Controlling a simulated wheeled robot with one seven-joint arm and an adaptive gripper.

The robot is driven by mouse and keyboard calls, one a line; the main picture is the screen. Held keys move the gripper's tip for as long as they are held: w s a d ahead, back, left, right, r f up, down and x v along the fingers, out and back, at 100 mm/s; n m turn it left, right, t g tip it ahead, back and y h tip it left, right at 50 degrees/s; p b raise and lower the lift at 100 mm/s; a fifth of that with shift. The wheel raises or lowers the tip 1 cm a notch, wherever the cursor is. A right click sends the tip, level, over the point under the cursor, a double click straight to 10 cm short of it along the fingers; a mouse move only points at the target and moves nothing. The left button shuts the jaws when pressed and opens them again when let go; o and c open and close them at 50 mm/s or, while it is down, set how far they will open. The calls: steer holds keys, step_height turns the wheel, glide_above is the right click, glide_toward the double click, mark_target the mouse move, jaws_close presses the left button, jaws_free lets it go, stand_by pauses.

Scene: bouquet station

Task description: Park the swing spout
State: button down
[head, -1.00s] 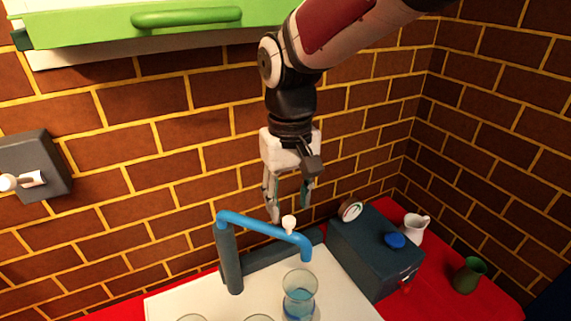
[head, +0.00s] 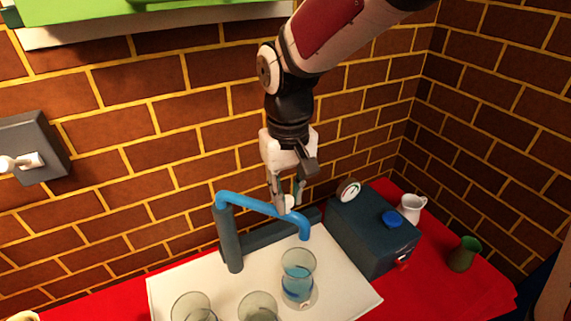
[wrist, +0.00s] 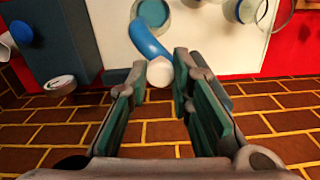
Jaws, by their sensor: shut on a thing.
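The swing spout (head: 250,204) is a blue pipe on a dark upright post (head: 231,243). It reaches right, and its bent-down outlet (head: 305,233) hangs above a glass of blue liquid (head: 297,284). A white round knob (head: 290,202) stands on the pipe near the outlet. My gripper (head: 286,203) points down, shut on the knob. In the wrist view the knob (wrist: 160,71) sits between the tips of my green-padded fingers, with the blue pipe (wrist: 148,40) beyond. The fingers partly hide the pipe in the wrist view.
Two more glasses (head: 192,306) (head: 258,307) stand on the white board (head: 345,290). A dark box (head: 370,237) with a gauge (head: 348,190) and blue cap is right of the spout. A white jug (head: 412,208) and green vase (head: 464,254) stand farther right. A brick wall is close behind.

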steer(key=shift+w, duration=0.15)
steer(key=w+n+b, duration=0.2)
steer(key=w+n, duration=0.7)
steer(key=w, duration=0.4)
steer(key=shift+b, duration=0.4)
steer(key=shift+a, duration=0.15)
steer(key=c, duration=1.4)
jaws_free()
